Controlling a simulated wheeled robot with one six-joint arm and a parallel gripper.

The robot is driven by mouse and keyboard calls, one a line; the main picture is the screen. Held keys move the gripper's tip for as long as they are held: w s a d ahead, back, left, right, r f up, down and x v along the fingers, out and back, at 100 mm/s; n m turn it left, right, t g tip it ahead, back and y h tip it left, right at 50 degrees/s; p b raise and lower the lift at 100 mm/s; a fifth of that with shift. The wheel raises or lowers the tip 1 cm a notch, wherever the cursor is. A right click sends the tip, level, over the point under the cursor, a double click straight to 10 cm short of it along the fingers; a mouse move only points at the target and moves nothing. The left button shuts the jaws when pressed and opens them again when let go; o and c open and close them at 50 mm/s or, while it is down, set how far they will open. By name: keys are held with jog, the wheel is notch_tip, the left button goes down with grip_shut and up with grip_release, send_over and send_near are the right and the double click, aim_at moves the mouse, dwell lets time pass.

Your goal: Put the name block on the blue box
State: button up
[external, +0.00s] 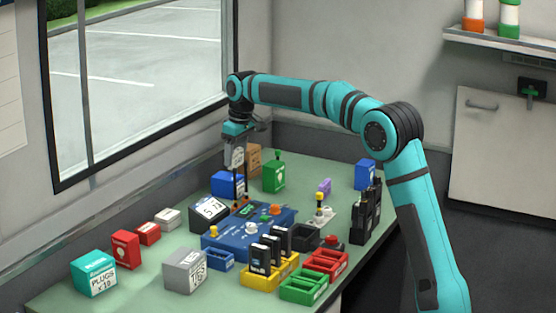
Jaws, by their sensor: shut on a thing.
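My gripper (240,203) points straight down over the back left part of a large blue box (225,246) with several coloured knobs on top. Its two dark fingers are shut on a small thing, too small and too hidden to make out. I cannot tell whether that thing touches the box top or hangs just above it. I cannot pick out the name block for sure. A smaller blue box (227,184) stands behind my gripper to the left, and another blue box (365,174) stands at the back right.
A black box with a white label (209,213) stands close left of my gripper. A green box (273,176) is behind right.

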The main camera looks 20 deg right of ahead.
aim_at(236, 164)
jog(key=shift+f, duration=1.7)
jog(key=shift+f, duration=0.15)
jog(key=o, duration=1)
jog(key=shift+c, duration=0.2)
notch_tip(236, 164, up, 12)
jog(key=s+d, duration=0.1)
jog(key=shift+s, duration=0.15)
jog(key=shift+d, duration=0.1)
